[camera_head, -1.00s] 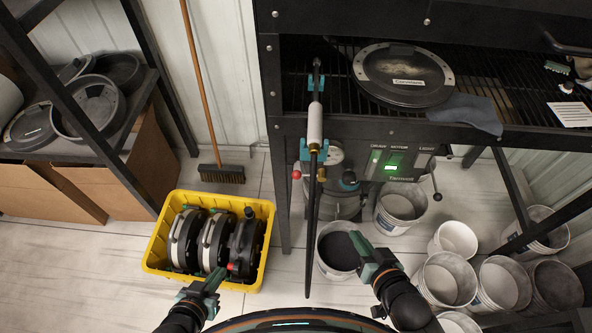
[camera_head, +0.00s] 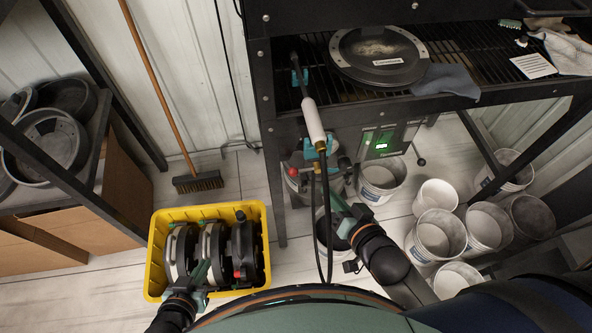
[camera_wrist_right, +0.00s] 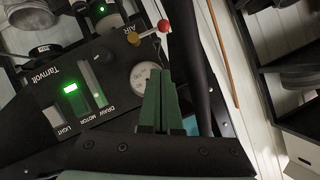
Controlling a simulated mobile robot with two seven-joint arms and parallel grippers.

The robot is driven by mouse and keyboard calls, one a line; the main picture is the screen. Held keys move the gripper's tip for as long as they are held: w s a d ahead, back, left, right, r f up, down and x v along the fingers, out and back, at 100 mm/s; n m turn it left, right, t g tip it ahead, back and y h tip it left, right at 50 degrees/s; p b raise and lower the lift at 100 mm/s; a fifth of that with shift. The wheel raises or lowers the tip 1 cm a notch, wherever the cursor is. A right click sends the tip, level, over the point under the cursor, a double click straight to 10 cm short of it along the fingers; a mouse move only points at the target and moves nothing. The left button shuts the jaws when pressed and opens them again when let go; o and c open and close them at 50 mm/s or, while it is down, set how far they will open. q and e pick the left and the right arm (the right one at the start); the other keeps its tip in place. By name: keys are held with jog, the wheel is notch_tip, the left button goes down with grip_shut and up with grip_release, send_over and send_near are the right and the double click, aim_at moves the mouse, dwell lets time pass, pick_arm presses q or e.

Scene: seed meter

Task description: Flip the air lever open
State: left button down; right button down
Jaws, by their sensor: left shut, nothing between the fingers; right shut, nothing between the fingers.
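The air lever, a thin arm with a red ball knob (camera_wrist_right: 164,26), shows in the right wrist view beside the AIR label, running from a brass-coloured part. In the head view the red knob (camera_head: 292,170) sits left of the hose, below the bench edge. My right gripper (camera_head: 334,196) is shut and empty, to the right of and below the knob. In the right wrist view its closed fingertips (camera_wrist_right: 160,74) point up towards the lever, apart from it in the picture. My left gripper (camera_head: 204,266) is shut and empty in front of the yellow crate's discs.
The control panel (camera_wrist_right: 80,92) with green lights and a round gauge (camera_wrist_right: 144,76) are close to my right gripper. A white-sleeved hose (camera_head: 313,122) hangs beside the lever. A yellow crate (camera_head: 156,250) holds dark discs. Several buckets (camera_head: 438,236) stand at right.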

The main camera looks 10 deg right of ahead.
jog(key=shift+w+a+r, duration=0.1)
jog(key=shift+r, duration=0.05)
dwell(0.3)
jog(key=s+a+f+b+x, duration=0.1)
jog(key=f+b+x, duration=0.1)
jog(key=b+x, duration=0.7)
jog(key=shift+f+b+x, duration=0.2)
jog(key=shift+b+x, duration=0.2)
jog(key=shift+x, duration=1.45)
jog(key=shift+a+f, duration=0.1)
jog(key=shift+a, duration=0.05)
